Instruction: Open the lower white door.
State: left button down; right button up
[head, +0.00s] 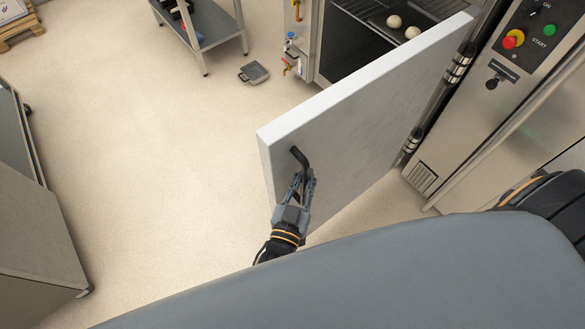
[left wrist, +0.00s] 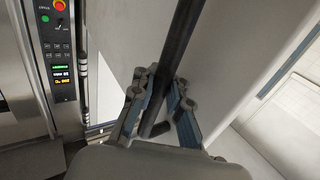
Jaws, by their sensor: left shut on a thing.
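The white door (head: 350,130) stands wide open, swung out from its hinges on the right-hand side of the oven opening. Its dark bar handle (head: 298,156) is near the door's free edge. My left gripper (head: 300,183) is shut on this handle. In the left wrist view the dark handle bar (left wrist: 184,40) runs between the two fingers of my left gripper (left wrist: 168,100), beside the pale door face (left wrist: 118,35). Inside the oven opening (head: 345,45), several round pale pieces lie on a dark rack. My right gripper is in neither view.
A control panel (head: 530,35) with red and green buttons is right of the hinges. A grey shelf cart (head: 215,25) stands at the back, with a small grey scale-like object (head: 253,73) on the floor. A cabinet (head: 35,240) is at left. The floor between is clear.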

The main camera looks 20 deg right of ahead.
pick_arm(q)
jog(key=shift+s+f, duration=0.25)
jog(key=shift+s, duration=0.45)
jog(key=c, duration=1.5)
grip_release()
jog(key=shift+o, duration=0.9)
jog(key=shift+a+r, duration=0.1)
jog(key=shift+a, duration=0.1)
jog(key=shift+s+a+r, duration=0.1)
jog(key=v, duration=1.2)
